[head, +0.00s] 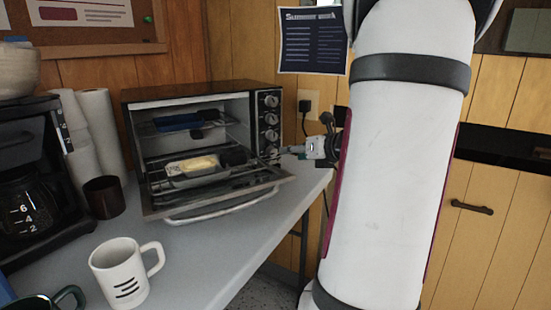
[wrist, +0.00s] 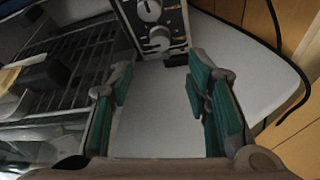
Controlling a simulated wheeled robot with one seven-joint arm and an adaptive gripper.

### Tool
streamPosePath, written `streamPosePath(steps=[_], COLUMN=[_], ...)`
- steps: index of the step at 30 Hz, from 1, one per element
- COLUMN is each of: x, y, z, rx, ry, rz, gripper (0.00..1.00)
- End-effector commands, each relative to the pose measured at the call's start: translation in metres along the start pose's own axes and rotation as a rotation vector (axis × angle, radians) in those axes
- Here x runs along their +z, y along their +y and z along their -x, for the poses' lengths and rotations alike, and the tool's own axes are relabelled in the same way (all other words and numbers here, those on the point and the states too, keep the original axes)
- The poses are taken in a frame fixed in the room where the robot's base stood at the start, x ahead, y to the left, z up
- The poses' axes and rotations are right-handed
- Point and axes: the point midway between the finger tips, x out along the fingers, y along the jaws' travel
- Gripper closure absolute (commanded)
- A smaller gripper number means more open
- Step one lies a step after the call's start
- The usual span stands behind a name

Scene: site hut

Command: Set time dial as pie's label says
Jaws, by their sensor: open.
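The toaster oven (head: 190,95) stands on the counter with its door (head: 225,192) folded down open. A pale pie (head: 192,166) sits inside in a light tray; markings on the tray's front are too small to read. Several dials (head: 270,118) run down the panel at the oven's right side; which one is the time dial cannot be read. My gripper (head: 279,154) is beside the panel's lower end. In the wrist view my gripper (wrist: 161,75) is open and empty, its green pads below the lowest visible dial (wrist: 158,40), apart from it.
The open door juts out left of my gripper. A white mug (head: 122,275), coffee maker (head: 30,190), dark cup (head: 103,197) and paper rolls (head: 98,125) stand to the left. A cable (head: 304,120) hangs behind. Bare counter (wrist: 160,110) lies under my fingers.

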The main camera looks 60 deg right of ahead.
Motion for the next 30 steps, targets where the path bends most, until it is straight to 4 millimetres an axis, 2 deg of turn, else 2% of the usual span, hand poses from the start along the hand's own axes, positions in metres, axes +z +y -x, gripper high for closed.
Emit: streamPosePath(steps=[1, 6, 12, 18, 27, 28, 30], x=[-0.003, -0.003, -0.002, -0.001, 0.0, 0.0, 0.0], y=[0.0, 0.0, 0.0, 0.0, 0.0, 0.0, 0.0], z=[-0.012, -0.045, -0.075, -0.089, -0.09, -0.09, -0.09], rx=[0.003, 0.002, 0.001, 0.0, -0.001, -0.001, -0.001], ry=[0.002, 0.001, 0.0, 0.0, 0.001, 0.001, 0.001], rz=[-0.001, -0.002, -0.002, -0.002, -0.002, -0.002, -0.002], gripper=[0.56, 0.56, 0.56, 0.56, 0.56, 0.6, 0.76])
